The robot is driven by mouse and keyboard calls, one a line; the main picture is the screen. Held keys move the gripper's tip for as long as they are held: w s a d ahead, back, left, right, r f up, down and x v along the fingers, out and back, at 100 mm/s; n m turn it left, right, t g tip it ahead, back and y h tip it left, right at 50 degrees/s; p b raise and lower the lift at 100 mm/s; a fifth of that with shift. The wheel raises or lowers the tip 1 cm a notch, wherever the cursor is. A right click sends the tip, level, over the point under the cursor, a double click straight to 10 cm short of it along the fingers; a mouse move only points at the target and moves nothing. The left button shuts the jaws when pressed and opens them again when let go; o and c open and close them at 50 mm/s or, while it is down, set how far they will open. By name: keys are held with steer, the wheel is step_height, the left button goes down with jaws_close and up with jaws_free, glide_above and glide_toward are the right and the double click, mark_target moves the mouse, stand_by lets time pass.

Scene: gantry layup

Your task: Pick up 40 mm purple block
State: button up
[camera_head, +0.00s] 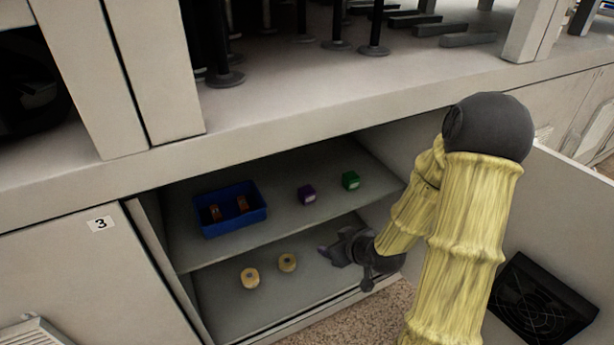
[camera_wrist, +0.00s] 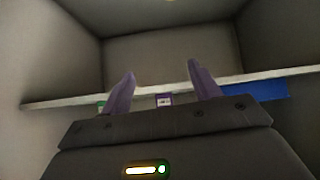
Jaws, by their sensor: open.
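The purple block (camera_head: 306,195) sits on the cabinet's upper shelf (camera_head: 275,222), between a blue bin and a green block. It has a pale label on its front. In the wrist view the purple block (camera_wrist: 164,101) shows between my two fingers, partly cut off by the gripper body. My gripper (camera_head: 328,252) is at the cabinet opening, in front of the shelf and lower in the head view than the block. Its fingers (camera_wrist: 161,72) are spread with nothing between them; the block lies beyond them, apart.
The green block (camera_head: 351,180) stands right of the purple one. The blue bin (camera_head: 232,230), with orange-brown items inside, stands left. The shelf's front edge (camera_wrist: 60,102) and cabinet side walls bound the space.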

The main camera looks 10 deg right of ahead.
mark_target(311, 195)
step_height(311, 195, up, 10)
steer(key=w+t+y+p, duration=0.1)
steer(key=w+t+p, duration=0.1)
steer(key=p, duration=0.4)
steer(key=shift+d+f+t, duration=0.15)
steer(key=shift+d+t, duration=0.25)
steer(key=shift+t, duration=0.4)
steer(key=shift+w+f, duration=0.15)
steer(key=b+x, duration=0.2)
steer(key=x, duration=0.1)
steer(key=b+x, duration=0.3)
steer(key=x, duration=0.1)
steer(key=b+x, duration=0.3)
steer(key=x, duration=0.1)
steer(key=shift+a, duration=0.3)
steer(key=shift+w+a, duration=0.1)
steer(key=shift+w, duration=0.3)
